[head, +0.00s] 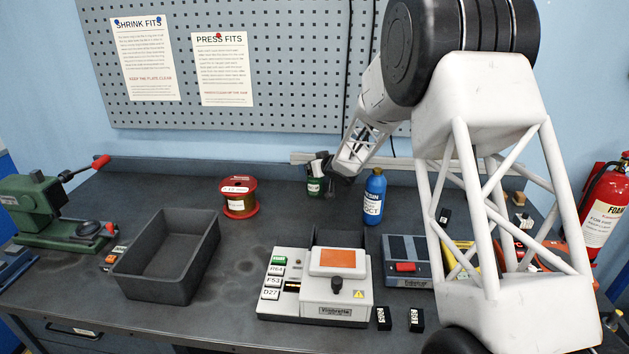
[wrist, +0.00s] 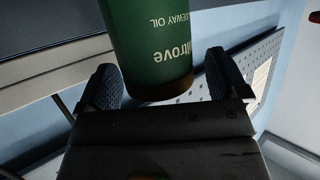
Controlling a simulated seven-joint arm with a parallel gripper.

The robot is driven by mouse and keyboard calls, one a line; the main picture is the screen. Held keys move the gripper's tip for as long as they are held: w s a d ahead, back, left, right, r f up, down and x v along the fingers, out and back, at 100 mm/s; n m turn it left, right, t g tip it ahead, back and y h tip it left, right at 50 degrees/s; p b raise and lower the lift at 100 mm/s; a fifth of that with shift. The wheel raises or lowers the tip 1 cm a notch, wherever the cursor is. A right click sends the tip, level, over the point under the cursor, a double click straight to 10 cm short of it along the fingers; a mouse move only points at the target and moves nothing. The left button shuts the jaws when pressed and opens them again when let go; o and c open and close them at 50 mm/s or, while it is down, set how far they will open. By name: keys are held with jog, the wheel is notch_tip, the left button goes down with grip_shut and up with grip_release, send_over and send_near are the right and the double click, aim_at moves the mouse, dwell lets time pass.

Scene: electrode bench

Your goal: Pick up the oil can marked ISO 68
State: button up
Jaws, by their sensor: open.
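A green oil can (head: 314,187) with a pale label stands at the back of the bench in the head view, close to my gripper (head: 332,172). In the wrist view the green oil can (wrist: 150,40) fills the top middle, upside down in the picture, with "oil" lettering and part of a brand name. No ISO 68 mark is legible. My gripper (wrist: 163,78) is open, with one dark finger on each side of the can. I cannot tell whether either finger touches it.
A blue bottle (head: 374,197) stands just right of the can. A red spool (head: 239,198) stands to its left. A grey bin (head: 197,271) and a white machine (head: 343,311) are nearer the front. A pegboard (head: 285,75) hangs behind. The bench between spool and bin is clear.

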jog(key=c, duration=1.6)
jog(key=shift+r, duration=0.15)
jog(key=shift+r, duration=0.45)
notch_tip(320, 180, up, 3)
jog(key=shift+s+f, duration=0.1)
jog(key=shift+f, duration=0.1)
jog(key=s+d, duration=0.1)
jog(key=s, duration=0.4)
jog(key=s+d+r, duration=0.1)
jog(key=s+d, duration=0.1)
jog(key=s, duration=0.3)
jog(key=s+d, duration=0.1)
jog(key=s, duration=0.4)
jog(key=shift+s+d+r, duration=0.1)
jog(key=shift+d+r, duration=0.05)
jog(key=shift+d, duration=0.05)
